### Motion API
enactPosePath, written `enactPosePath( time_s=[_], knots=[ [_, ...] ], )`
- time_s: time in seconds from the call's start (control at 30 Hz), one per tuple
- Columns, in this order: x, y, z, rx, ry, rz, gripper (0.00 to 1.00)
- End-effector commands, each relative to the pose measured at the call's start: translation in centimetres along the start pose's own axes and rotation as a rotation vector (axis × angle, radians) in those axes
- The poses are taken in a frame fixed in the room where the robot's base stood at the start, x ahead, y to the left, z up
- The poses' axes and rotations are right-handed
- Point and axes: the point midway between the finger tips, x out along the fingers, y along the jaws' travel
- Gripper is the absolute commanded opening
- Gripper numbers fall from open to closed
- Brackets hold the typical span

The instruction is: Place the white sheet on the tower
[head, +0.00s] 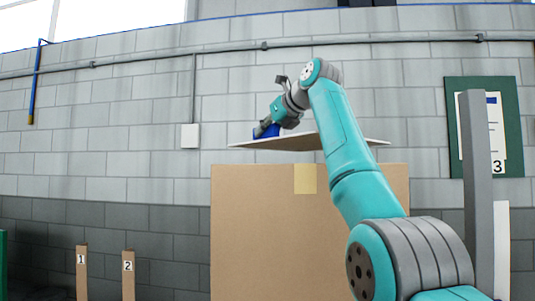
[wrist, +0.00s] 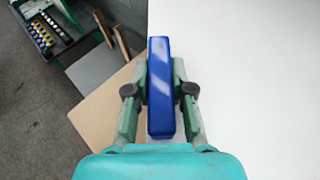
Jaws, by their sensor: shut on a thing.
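The white sheet (head: 300,143) hangs above the cardboard tower (head: 260,230), with a narrow strip of wall showing between them in the head view. The sheet also fills the right of the wrist view (wrist: 255,80). A blue bar (wrist: 160,100) lies along the sheet's left edge there, like a handle. My gripper (head: 265,131) is shut on this blue bar, with a finger on each side of it. The tower's tan top shows at lower left in the wrist view (wrist: 95,113). The rest of that top is hidden under the sheet.
Posts numbered 1 (head: 81,270) and 2 (head: 128,273) stand left of the tower. A grey post (head: 478,180) and a green-framed board marked 3 are at right. A dark rack with coloured round items (wrist: 45,30) is at upper left in the wrist view.

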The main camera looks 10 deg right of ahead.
Motion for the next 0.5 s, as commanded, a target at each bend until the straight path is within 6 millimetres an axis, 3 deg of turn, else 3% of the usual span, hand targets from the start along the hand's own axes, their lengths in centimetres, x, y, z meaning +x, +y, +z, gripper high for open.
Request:
enactPosePath(
  time_s=[0.5],
  knots=[
    [1.6,0.0,-3.8,0.000,0.000,0.000,0.00]
  ],
)
